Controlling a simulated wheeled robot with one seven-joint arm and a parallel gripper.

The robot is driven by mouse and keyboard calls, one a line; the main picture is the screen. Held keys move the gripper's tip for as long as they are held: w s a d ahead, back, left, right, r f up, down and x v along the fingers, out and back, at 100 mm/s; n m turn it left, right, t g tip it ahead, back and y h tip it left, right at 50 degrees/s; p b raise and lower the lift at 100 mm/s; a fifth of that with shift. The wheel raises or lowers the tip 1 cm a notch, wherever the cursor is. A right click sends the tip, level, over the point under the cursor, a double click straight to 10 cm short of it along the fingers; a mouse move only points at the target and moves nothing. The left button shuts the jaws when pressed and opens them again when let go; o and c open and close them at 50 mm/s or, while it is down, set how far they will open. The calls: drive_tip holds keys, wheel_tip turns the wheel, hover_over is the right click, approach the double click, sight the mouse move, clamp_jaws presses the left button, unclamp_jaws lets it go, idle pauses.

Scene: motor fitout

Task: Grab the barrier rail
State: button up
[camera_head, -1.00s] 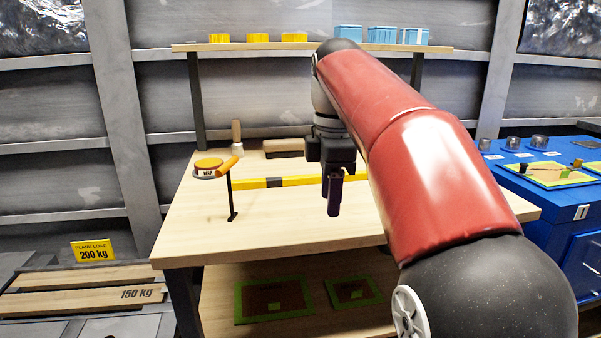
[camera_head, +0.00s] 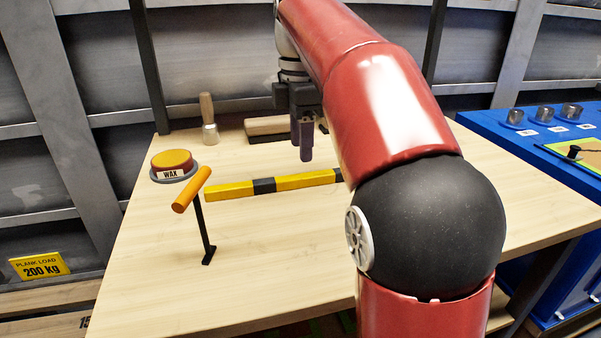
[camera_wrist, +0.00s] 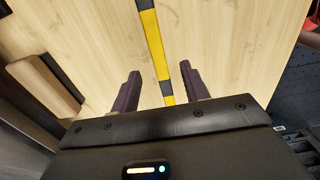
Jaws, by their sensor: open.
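The barrier rail (camera_head: 290,182) is a yellow bar with black bands, running across the wooden table. Its left part is near an orange handle on a black post, and its right end is hidden behind my arm. My gripper (camera_head: 306,155) is open and empty, pointing down above the table near the rail. In the wrist view the rail (camera_wrist: 155,45) runs lengthwise between the two open fingers of my gripper (camera_wrist: 160,88), apart from both. I cannot tell the exact height of the fingers over the rail.
A blue bench (camera_head: 560,185) stands at the right. The table front is clear.

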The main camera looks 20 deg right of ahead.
sight(305, 175)
drive_tip(key=f, duration=0.2)
drive_tip(key=f+b, duration=0.1)
drive_tip(key=f, duration=0.3)
drive_tip(key=shift+w+d+f+b, duration=0.15)
drive_tip(key=shift+d+f+b, duration=0.15)
drive_tip(key=shift+d, duration=0.1)
clamp_jaws()
